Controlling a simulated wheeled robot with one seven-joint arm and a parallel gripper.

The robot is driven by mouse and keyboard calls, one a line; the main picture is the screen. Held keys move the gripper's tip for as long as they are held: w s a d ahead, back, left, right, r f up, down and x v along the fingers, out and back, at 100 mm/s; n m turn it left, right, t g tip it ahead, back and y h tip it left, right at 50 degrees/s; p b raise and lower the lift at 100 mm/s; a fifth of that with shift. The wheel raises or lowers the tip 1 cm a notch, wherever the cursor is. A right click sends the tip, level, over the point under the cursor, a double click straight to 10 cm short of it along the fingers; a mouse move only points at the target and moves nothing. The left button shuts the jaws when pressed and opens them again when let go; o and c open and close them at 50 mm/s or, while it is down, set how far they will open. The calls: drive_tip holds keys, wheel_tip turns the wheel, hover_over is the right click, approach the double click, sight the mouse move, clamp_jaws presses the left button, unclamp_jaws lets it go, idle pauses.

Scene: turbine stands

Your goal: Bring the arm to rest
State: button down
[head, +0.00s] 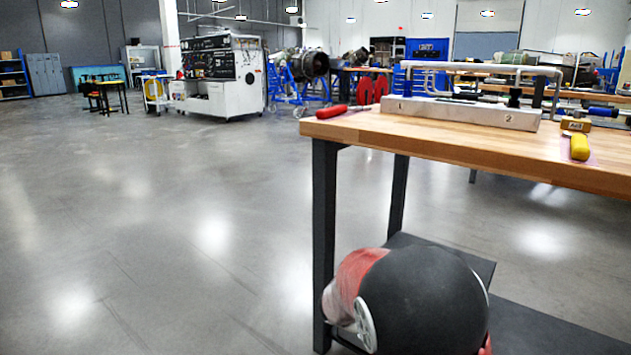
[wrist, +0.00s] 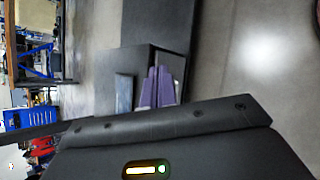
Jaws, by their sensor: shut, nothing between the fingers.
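My gripper (wrist: 158,72) shows in the wrist view with its purple fingers together and nothing between them. Behind the fingers, the picture holds a dark panel-like surface and the grey floor; I cannot tell how far off the surface is. In the head view, a large dark rounded part with a red and silver side, apparently my arm, is low in front of the workbench (head: 470,142) and its lower shelf. My gripper cannot be made out in the head view.
The bench carries a grey block (head: 460,112) marked 1 and 2, a red-handled tool (head: 332,111), a yellow-handled tool (head: 579,147) and a bent pipe. A dark bench leg (head: 324,240) stands close to the rounded part. The floor (head: 150,230) on the left is clear.

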drive_tip(key=s+a+r+m+t+y+p, duration=0.1)
drive_tip(key=s+a+r+m+y+p, duration=0.1)
drive_tip(key=s+r+m+y, duration=0.3)
drive_tip(key=s+a+r+m+t+y+p, duration=0.2)
drive_tip(key=s+r+m+y, duration=0.3)
drive_tip(key=s+r, duration=0.6)
drive_tip(key=s+m, duration=0.1)
drive_tip(key=s, duration=0.6)
drive_tip(key=shift+s+a+r+m, duration=0.25)
drive_tip(key=shift+a+m, duration=0.05)
drive_tip(key=shift+m, duration=0.1)
